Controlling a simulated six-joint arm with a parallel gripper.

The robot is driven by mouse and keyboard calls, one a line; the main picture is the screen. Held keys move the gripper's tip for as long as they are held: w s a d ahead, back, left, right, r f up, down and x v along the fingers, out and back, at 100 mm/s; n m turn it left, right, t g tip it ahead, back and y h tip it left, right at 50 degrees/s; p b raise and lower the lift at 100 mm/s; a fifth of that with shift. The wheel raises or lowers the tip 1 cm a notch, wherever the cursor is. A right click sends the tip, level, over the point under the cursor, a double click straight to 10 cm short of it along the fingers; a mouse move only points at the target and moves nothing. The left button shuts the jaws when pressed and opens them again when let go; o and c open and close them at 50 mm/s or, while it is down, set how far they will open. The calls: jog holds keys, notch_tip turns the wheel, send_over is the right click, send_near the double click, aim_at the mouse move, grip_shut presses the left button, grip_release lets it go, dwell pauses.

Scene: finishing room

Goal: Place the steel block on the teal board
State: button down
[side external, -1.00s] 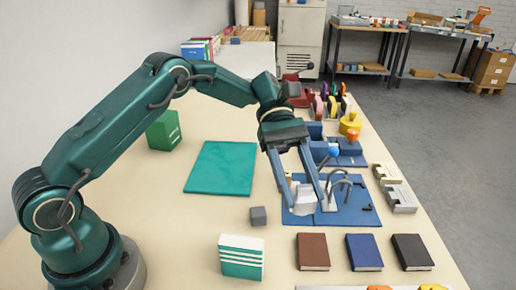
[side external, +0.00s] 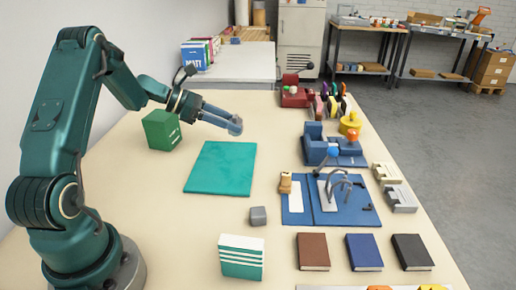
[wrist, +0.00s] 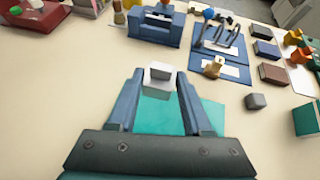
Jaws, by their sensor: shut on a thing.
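My gripper (side external: 236,127) is shut on a pale, silvery block, which I take to be the steel block (wrist: 158,73). The block sits between the fingertips in the wrist view. The teal board (side external: 221,167) lies flat and bare on the table. In the side view my gripper appears just beyond its far edge. In the wrist view the teal board (wrist: 211,116) shows below and between the fingers. I cannot tell the height of the block above the table.
A dark grey cube (side external: 258,215) stands near the board's front right. A green box (side external: 162,130) stands left of the board. A blue board (side external: 348,213) with a white fixture and a small wooden piece (side external: 285,183) lies to the right. Several books line the front.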

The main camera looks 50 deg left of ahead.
jog(key=shift+f, duration=3.45)
jog(key=shift+f, duration=0.15)
jog(key=shift+c, duration=1.7)
grip_release()
